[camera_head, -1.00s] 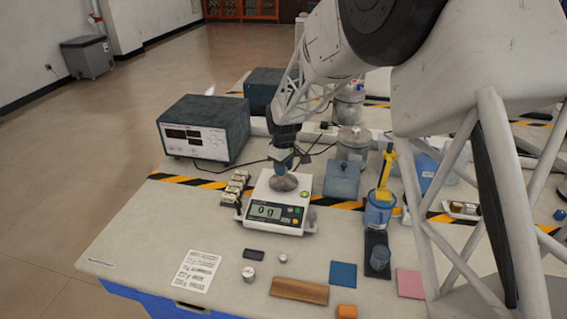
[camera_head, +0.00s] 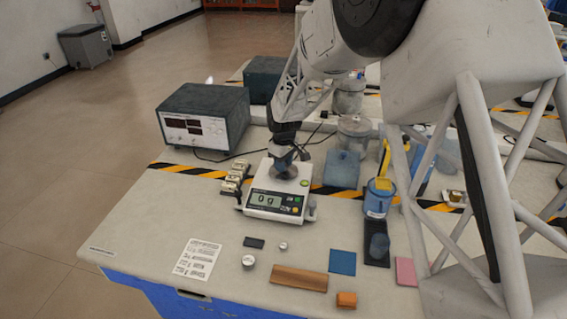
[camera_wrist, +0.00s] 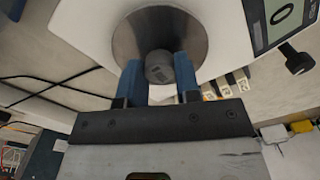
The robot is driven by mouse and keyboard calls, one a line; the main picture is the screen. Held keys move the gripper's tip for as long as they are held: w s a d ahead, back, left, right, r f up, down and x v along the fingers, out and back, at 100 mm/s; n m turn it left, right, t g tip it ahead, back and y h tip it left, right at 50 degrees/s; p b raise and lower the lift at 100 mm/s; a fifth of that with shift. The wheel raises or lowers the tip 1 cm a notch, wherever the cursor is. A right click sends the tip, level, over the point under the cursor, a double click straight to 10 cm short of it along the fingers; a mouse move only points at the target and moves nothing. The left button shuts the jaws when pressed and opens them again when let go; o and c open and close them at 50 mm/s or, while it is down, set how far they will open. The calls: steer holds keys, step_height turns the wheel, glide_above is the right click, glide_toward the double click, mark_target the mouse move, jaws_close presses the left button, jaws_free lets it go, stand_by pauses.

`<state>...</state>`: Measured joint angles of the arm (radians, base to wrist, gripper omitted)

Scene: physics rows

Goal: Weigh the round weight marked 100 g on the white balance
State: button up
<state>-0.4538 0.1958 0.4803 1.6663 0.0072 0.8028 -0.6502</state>
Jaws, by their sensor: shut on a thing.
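The white balance (camera_head: 262,212) stands mid-table, and its display reads 0 g. Its round metal pan (camera_head: 302,174) also shows in the wrist view (camera_wrist: 195,40). My gripper (camera_head: 284,165) points down over the pan. In the wrist view its two blue fingers (camera_wrist: 158,75) are shut on a small grey round weight (camera_wrist: 158,64), seen in front of the pan. The mark on the weight is too blurred to read. I cannot see a gap between weight and pan. In the head view the fingers hide the weight.
Two small metal cylinders (camera_head: 248,262) stand in front of the balance, near a printed sheet (camera_head: 198,259) and a brown wooden block (camera_head: 299,279). A blue cup (camera_head: 378,205) is on the right. A power supply (camera_head: 203,122) stands behind left.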

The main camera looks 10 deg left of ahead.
steer(key=shift+f, duration=0.4)
stand_by(0.7)
steer(key=o, duration=1.3)
steer(key=shift+o, duration=0.2)
steer(key=shift+r, duration=0.15)
steer(key=shift+r, duration=3.85)
